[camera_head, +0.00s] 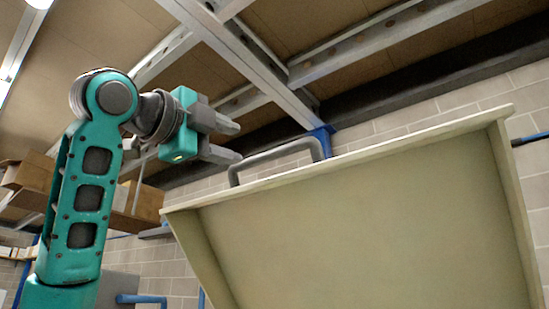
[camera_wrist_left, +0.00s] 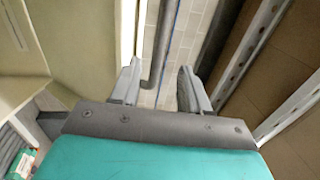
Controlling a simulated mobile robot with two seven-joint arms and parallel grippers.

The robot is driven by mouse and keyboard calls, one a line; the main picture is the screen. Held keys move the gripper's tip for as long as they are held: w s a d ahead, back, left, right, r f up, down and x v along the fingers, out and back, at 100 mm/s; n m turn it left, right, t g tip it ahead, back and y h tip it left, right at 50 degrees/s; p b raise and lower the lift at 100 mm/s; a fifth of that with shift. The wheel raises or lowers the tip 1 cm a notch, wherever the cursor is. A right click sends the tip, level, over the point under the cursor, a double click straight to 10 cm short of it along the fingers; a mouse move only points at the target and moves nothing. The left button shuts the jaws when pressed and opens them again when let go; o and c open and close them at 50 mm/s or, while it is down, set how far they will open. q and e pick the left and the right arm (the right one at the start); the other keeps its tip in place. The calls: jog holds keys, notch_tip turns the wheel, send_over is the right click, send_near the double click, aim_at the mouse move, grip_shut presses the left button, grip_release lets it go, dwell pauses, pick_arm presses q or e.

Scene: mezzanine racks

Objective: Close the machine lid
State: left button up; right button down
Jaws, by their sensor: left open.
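The machine lid (camera_head: 370,225) is a pale beige panel with a raised rim, standing open and tilted, its inner side facing the head camera. A grey bar handle (camera_head: 275,156) sits on its upper edge. My left gripper (camera_head: 238,142) is open, its fingertips close to the left end of the handle. In the left wrist view the open fingers (camera_wrist_left: 158,78) point along a grey bar, likely the handle (camera_wrist_left: 163,40), which shows between them. The lid (camera_wrist_left: 75,45) is at left there. I cannot tell whether they touch. My right gripper is not in view.
Steel ceiling beams (camera_head: 245,60) and brown panels run overhead. A brick wall (camera_head: 400,135) stands behind the lid. Cardboard boxes (camera_head: 140,200) sit on a shelf behind my left arm. The machine's body below the lid is out of the head view.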

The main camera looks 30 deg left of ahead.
aim_at(266, 156)
pick_arm(q)
jog(key=p+x, duration=0.2)
jog(key=x, duration=0.9)
jog(key=shift+w, duration=0.4)
grip_shut()
